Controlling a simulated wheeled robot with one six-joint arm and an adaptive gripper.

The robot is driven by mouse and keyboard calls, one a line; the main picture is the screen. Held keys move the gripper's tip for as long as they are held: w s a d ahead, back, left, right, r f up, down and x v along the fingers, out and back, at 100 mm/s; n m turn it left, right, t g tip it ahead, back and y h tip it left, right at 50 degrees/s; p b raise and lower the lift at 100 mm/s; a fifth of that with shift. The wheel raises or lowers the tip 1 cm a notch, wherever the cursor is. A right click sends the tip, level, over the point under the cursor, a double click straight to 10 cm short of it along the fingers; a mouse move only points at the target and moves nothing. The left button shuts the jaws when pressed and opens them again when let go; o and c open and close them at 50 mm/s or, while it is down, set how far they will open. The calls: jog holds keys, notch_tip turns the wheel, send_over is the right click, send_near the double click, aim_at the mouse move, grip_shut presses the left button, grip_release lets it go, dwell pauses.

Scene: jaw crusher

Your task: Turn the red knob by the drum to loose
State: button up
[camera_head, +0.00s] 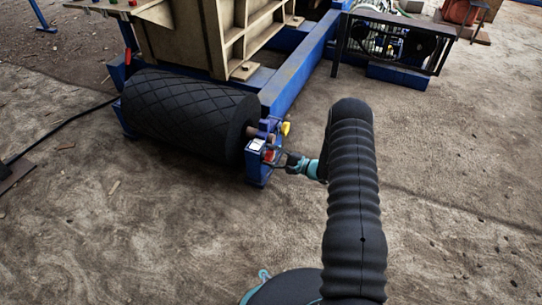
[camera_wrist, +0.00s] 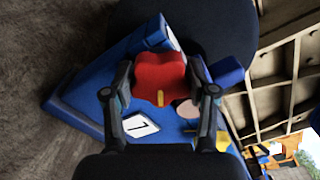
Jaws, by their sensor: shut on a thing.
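The red knob (camera_wrist: 160,78) is a lobed handle with a small yellow mark, on the blue bracket at the end of the drum. It also shows small in the head view (camera_head: 269,155). My gripper (camera_wrist: 162,88) has one finger on each side of the knob and is shut on it. In the head view my gripper (camera_head: 285,160) reaches the bracket from the right. The black drum (camera_head: 185,112) with a diamond-pattern surface lies left of the bracket; part of it shows dark behind the knob in the wrist view. Any scale marks beneath the knob are not readable.
A white label with a "1" (camera_wrist: 141,125) is on the blue bracket (camera_wrist: 85,100). A yellow knob (camera_head: 285,128) sits just above the red one in the head view. A blue frame beam (camera_head: 300,65) runs behind. Dirt ground at the right (camera_head: 450,160) is clear.

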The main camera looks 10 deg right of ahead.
jog(key=shift+n, duration=0.9)
jog(key=o, duration=1.2)
jog(key=v, duration=1.2)
